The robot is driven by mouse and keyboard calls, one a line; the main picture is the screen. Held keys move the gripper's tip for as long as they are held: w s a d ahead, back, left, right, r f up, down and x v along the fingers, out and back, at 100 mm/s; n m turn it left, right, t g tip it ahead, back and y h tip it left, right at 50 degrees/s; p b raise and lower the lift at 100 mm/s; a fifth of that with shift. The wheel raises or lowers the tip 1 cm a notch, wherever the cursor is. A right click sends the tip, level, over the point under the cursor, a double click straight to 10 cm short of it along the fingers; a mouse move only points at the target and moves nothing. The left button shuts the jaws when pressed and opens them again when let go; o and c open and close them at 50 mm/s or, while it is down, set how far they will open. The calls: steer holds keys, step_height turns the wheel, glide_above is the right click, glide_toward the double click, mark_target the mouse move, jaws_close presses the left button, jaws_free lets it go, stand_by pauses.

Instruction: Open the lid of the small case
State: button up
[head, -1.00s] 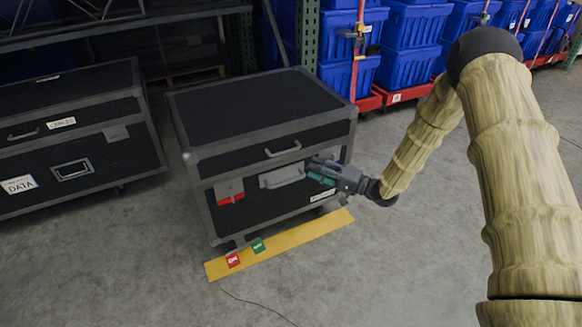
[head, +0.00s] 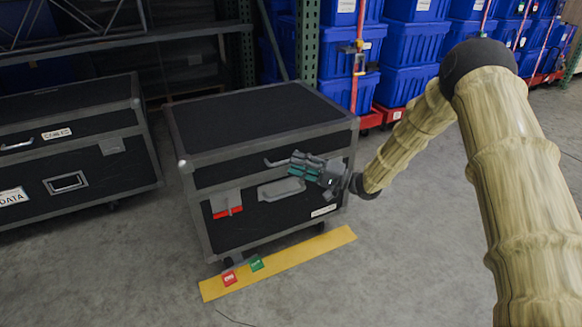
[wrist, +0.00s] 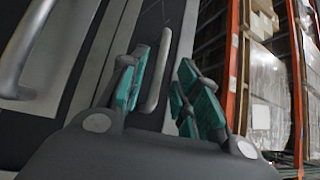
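The small case (head: 250,110) is black with grey edges and stands in the middle of the head view; its lid looks shut. My gripper (head: 300,164) is at its front, at the height of the lid handle (head: 275,162), whose right part it hides. In the wrist view my gripper (wrist: 166,80) is open, and the grey lid handle (wrist: 155,85) shows between its teal finger pads, not clamped. A larger grey handle (head: 282,189) sits lower on the front. The left latch (head: 227,198) has a red part at its bottom. My gripper and wrist hide most of the right latch area.
A larger black case (head: 70,150) stands close on the left. Blue totes (head: 410,40) with straps stand behind on red dollies. A yellow floor strip (head: 290,262) with a red and a green tag lies before the small case. The floor right of it is clear.

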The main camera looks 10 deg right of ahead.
steer(key=shift+b+x, duration=0.3)
steer(key=shift+x, duration=1.15)
jaws_close()
